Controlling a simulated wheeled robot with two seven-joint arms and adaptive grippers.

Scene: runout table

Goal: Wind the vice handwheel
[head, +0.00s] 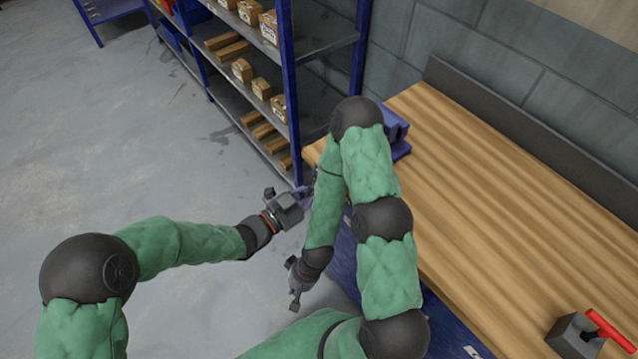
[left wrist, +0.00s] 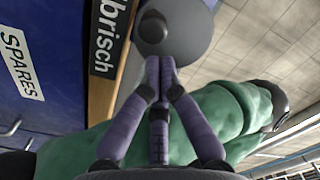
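The blue vice (head: 397,128) is at the far left end of the wooden bench, partly hidden behind my right arm. Its handwheel cannot be made out in the head view. In the left wrist view a grey round disc with a dark knob or hub (left wrist: 152,27), apparently the handwheel, is just beyond my left fingertips. My left gripper (left wrist: 160,62) has its purple fingers together, with nothing visible between them; contact with the disc is unclear. It also shows beside the bench end in the head view (head: 306,195). My right gripper (head: 295,303) hangs low by the bench front, fingers too small to read.
The wooden bench (head: 490,190) is mostly clear, with a grey block with a red handle (head: 590,335) near the right. A blue-framed shelf (head: 292,90) with boxes stands behind the bench's left end. Open floor (head: 90,140) is at the left. My arms lie close together.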

